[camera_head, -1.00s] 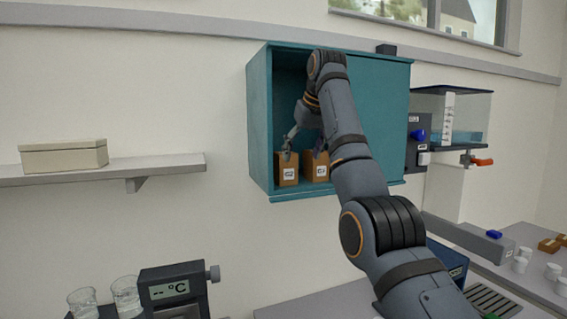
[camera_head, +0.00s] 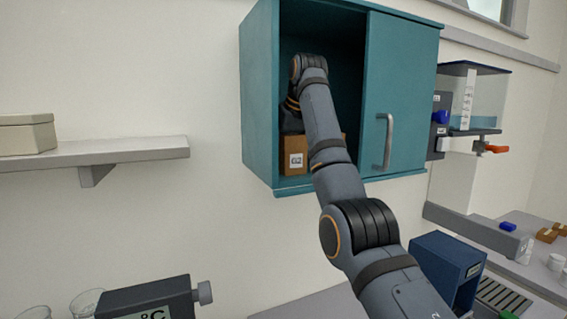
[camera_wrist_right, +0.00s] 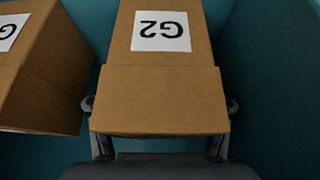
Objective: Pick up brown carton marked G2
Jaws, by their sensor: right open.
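The brown carton marked G2 (camera_head: 293,170) stands at the left of the open part of the teal cabinet (camera_head: 258,100), on its floor. In the right wrist view the G2 carton (camera_wrist_right: 160,85) fills the middle, its label upside down. My right gripper (camera_wrist_right: 160,104) is open, with one finger on each side of the carton. I cannot tell whether the fingers touch it. My left gripper is not in view.
A second brown carton (camera_wrist_right: 40,80) stands close beside G2, mostly hidden by my arm in the head view. The cabinet's door panel (camera_head: 402,100) with its handle covers the right half. A wall shelf (camera_head: 120,151) is at left.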

